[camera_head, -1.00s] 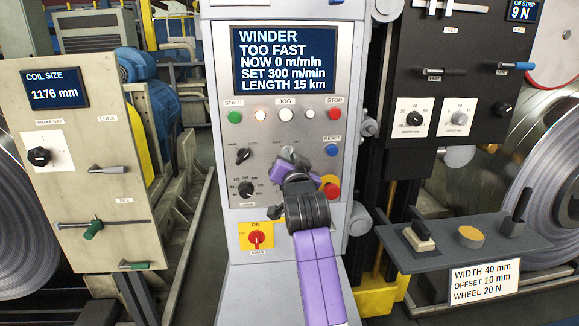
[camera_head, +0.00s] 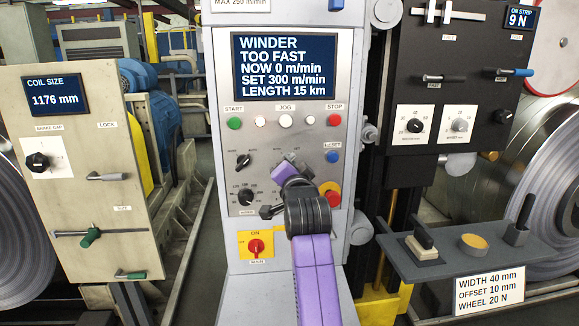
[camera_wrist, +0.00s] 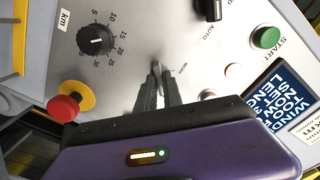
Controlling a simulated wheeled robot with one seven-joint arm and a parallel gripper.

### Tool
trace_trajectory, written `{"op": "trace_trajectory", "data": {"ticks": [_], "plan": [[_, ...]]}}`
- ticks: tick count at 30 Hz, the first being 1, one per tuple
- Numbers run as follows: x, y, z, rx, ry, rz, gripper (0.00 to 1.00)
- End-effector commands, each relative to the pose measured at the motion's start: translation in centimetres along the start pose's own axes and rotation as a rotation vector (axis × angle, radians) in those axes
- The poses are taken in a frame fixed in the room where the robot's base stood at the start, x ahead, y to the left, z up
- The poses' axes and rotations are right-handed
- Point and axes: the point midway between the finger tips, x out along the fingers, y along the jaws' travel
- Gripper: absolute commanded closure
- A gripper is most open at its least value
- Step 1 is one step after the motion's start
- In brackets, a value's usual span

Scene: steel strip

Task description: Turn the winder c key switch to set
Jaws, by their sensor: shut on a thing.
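The key switch (camera_wrist: 157,66) is on the grey winder panel (camera_head: 216,165), below the JOG buttons. In the wrist view its small metal key shows between the tips of my dark fingers. My gripper (camera_wrist: 156,78) is shut on the key, reaching in from the front. In the head view my purple gripper (camera_head: 287,168) is in front of the switch and hides most of it. The small labels around the switch are too blurred to read, so I cannot tell the key's position. The winder display (camera_head: 284,67) reads TOO FAST, NOW 0 m/min, SET 300 m/min.
A black selector (camera_head: 243,161) and a km dial (camera_head: 245,196) lie to the left of my gripper. A red stop button on yellow (camera_head: 333,197) and a blue reset button (camera_head: 332,157) lie close to its right. The red MAIN switch (camera_head: 256,246) is below.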

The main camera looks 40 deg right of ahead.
Motion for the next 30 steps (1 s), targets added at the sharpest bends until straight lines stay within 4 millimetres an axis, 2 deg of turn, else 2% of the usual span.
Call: {"op": "trace_trajectory", "data": {"ticks": [2, 3, 6, 17, 20, 30], "plan": [[0.0, 0.1, 0.1, 0.002, -0.002, 0.002, 1.0], [0.0, 0.1, 0.1, 0.002, -0.002, 0.002, 0.85], [0.0, 0.1, 0.0, 0.001, -0.001, 0.002, 0.67], [-0.3, 0.0, 0.0, 0.0, 0.0, 0.0, 0.67], [-1.3, 0.0, 0.0, 0.0, 0.0, -0.001, 0.67], [-6.5, 0.1, 0.1, -0.001, -0.002, 0.0, 0.67]]}}
